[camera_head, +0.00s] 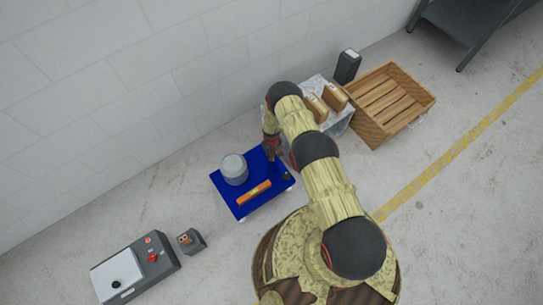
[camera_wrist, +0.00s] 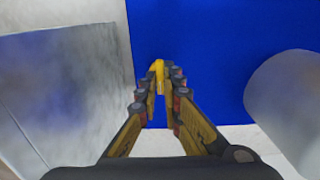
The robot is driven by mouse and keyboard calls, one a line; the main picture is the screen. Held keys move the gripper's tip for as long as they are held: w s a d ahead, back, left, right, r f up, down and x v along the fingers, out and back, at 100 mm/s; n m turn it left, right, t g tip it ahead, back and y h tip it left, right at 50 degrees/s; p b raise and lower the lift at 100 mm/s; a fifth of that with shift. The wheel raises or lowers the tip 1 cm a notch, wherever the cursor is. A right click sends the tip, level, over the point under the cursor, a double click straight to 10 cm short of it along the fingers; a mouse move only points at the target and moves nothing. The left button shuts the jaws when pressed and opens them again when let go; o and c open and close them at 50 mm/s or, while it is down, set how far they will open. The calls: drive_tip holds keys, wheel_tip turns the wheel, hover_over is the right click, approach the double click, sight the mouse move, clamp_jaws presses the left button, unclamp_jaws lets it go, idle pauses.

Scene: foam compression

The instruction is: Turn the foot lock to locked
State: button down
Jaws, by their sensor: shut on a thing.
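The blue platform (camera_head: 228,197) stands on the floor by the wall, and its blue top fills the upper part of the wrist view (camera_wrist: 225,50). A small yellow piece (camera_wrist: 159,68), likely the foot lock's handle, shows at the platform's edge between my fingertips. My gripper (camera_wrist: 160,85) is shut on this yellow piece. In the head view my gripper (camera_head: 273,152) is at the platform's far right edge, and the yellow piece is hidden there. Whether the lock stands at locked cannot be read.
A grey block (camera_head: 339,124) bearing brown pieces stands close on the right, beside a wooden crate (camera_head: 403,93). A control box (camera_head: 150,258) is at lower left.

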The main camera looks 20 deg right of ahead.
drive_tip(key=shift+m, duration=0.4)
drive_tip(key=m, duration=0.3)
drive_tip(key=shift+m, duration=0.4)
drive_tip(key=m, duration=0.9)
drive_tip(key=shift+m, duration=2.2)
drive_tip(key=c, duration=2)
unclamp_jaws()
